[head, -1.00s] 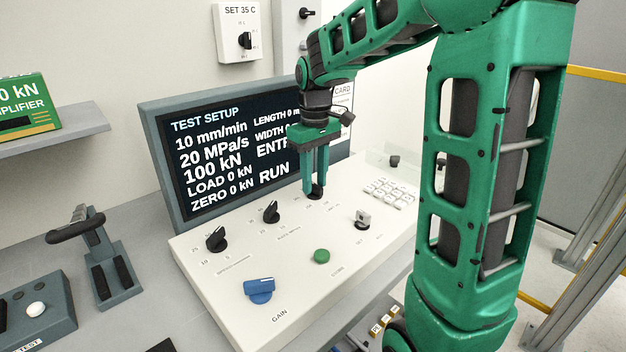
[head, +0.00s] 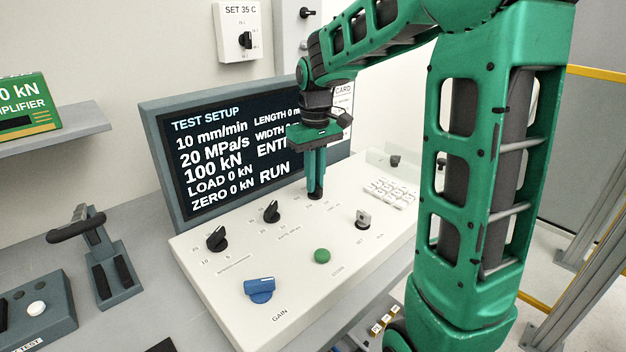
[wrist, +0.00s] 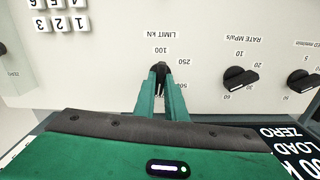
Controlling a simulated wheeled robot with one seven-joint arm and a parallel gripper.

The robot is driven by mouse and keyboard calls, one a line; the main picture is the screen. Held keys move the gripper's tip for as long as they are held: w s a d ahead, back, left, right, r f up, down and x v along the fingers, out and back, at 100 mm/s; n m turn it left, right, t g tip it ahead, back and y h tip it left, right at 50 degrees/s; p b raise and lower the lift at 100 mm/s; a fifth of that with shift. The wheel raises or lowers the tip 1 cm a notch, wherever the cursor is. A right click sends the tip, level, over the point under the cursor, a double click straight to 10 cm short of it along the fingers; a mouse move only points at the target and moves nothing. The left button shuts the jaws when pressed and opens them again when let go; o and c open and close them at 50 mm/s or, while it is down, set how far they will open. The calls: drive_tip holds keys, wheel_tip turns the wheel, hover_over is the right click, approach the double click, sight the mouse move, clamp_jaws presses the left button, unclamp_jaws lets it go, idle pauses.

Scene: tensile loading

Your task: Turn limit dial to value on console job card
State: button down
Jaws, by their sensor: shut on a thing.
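The limit dial (head: 315,192) is a black knob on the sloped white console (head: 215,290). My gripper (head: 315,190) points down on it, with its green fingers shut on the dial. In the wrist view the fingers (wrist: 161,85) close around the dark dial (wrist: 161,68), below the label LIMIT kN. Marks 100, 250 and 500 show around it, the last partly covered. The fingers hide most of the dial, and I cannot tell where its pointer stands. The job card (head: 342,92) is mostly hidden behind my arm; only CARD is readable.
The screen (head: 215,150) behind reads 100 kN among other values. Two black dials (head: 217,238) (head: 271,211) stand left of the gripper. A key switch (head: 363,219), green button (head: 322,256), blue gain knob (head: 260,290) and white keypad (head: 391,192) share the console.

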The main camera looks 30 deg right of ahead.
drive_tip(key=m, duration=1)
drive_tip(key=shift+w+a, duration=0.1)
idle(0.6)
drive_tip(key=c, duration=1.8)
unclamp_jaws()
drive_tip(key=shift+m, duration=0.3)
wheel_tip(320, 180, up, 11)
drive_tip(key=shift+f, duration=0.15)
